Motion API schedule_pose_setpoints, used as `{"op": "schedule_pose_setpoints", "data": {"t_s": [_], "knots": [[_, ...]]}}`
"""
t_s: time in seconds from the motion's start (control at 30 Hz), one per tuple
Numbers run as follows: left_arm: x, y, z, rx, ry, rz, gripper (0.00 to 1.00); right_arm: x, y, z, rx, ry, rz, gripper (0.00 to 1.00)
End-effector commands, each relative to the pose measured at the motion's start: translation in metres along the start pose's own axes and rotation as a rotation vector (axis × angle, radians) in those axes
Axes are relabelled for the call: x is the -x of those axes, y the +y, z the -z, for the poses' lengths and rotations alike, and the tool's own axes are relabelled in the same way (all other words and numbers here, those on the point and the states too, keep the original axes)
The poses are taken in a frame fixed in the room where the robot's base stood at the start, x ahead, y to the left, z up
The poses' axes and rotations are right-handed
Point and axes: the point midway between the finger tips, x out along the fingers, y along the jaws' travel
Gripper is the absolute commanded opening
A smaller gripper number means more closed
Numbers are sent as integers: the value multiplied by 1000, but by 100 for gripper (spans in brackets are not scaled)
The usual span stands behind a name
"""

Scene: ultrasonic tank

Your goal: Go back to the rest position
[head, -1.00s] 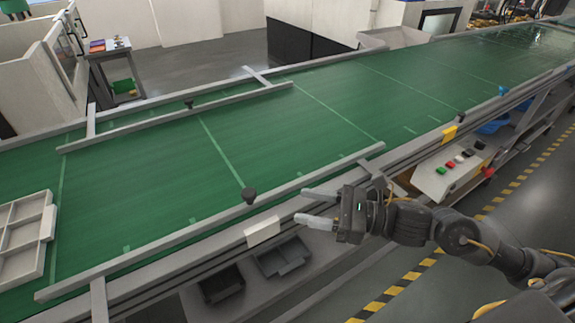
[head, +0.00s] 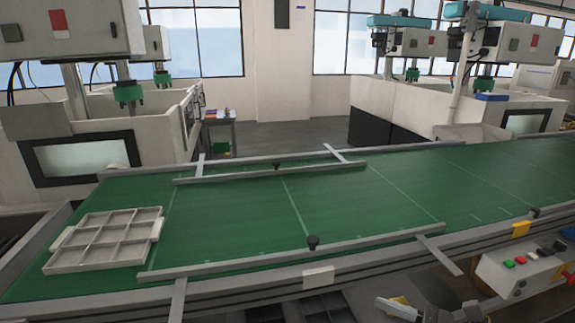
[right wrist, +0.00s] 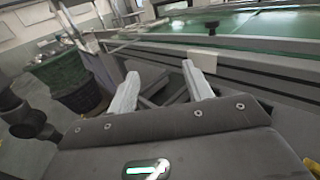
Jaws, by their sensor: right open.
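My right gripper (right wrist: 160,88) is open and empty in the right wrist view. Its two pale fingers stand apart, beside the conveyor's side rail. In the head view only a small part of my right gripper (head: 400,308) shows at the bottom edge, below the near rail. My left gripper is in neither view. The green conveyor belt (head: 240,215) runs across the head view. A pale compartment tray (head: 108,264) lies on the belt at the left, and its compartments look empty.
Metal guide rails (head: 300,256) line the belt's near side. A control box with coloured buttons (head: 515,272) is at the right. Machines (head: 68,25) stand behind the belt. Dark round bins (right wrist: 75,82) stand left of the gripper in the wrist view.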

Motion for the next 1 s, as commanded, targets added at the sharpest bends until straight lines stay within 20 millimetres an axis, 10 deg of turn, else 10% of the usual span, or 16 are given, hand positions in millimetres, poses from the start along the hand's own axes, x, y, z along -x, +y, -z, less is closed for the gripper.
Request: {"op": "schedule_pose_setpoints", "data": {"t_s": [0.37, 0.67, 0.87, 1.0], "knots": [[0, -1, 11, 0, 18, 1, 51, 6, -7, 2, -260, 1, 34, 50], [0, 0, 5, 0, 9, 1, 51, 15, -82, 44, -713, -5, 228, 50], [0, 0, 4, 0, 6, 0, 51, 42, -165, 119, -1191, -112, 486, 50], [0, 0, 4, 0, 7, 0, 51, 83, -213, 212, -1606, -279, 731, 50]]}}
